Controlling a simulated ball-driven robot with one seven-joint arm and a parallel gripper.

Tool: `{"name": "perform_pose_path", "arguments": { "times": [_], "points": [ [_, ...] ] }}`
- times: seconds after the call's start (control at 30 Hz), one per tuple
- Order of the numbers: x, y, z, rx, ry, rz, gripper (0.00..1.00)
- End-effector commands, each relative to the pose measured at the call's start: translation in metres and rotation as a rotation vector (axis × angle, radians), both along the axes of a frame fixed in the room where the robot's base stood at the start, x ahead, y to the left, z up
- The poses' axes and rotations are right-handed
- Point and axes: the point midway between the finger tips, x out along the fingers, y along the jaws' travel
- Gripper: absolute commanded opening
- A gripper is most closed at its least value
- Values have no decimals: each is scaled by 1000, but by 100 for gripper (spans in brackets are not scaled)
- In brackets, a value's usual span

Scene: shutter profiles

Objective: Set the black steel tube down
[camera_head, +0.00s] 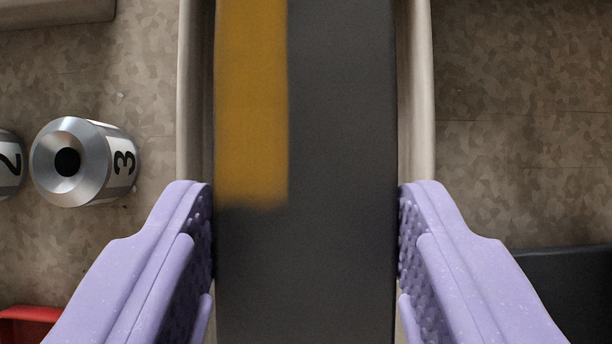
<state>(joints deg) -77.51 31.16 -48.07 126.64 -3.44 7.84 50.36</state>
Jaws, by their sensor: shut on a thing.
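The black steel tube (335,130) runs up and down the middle of the head camera view. It is dark grey to black with a blurred orange-yellow band along its upper left part. My gripper (306,215) has two lilac fingers with studded inner pads, one on each side of the tube, and it is shut on the tube. The top and bottom ends of the tube lie outside the picture. A beige tray or channel (418,90) shows as a rim along both sides of the tube. I cannot tell whether the tube touches its floor.
A silver cylinder marked 3 (120,165) stands at left on the mottled brown floor, beside a partly cut-off one marked 2 (10,163). A red object (28,325) is at lower left, a dark object (570,285) at lower right. The upper right floor is clear.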

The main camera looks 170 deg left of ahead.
Motion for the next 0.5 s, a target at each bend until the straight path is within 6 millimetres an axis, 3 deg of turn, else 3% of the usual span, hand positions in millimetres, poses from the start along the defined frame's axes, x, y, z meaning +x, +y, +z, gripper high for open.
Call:
{"name": "perform_pose_path", "arguments": {
  "times": [0.33, 0.5],
  "points": [
    [1, -1, -55, 0, -1, -1, 0],
    [1, 0, -62, 2, -2, -1, 0]
  ]
}}
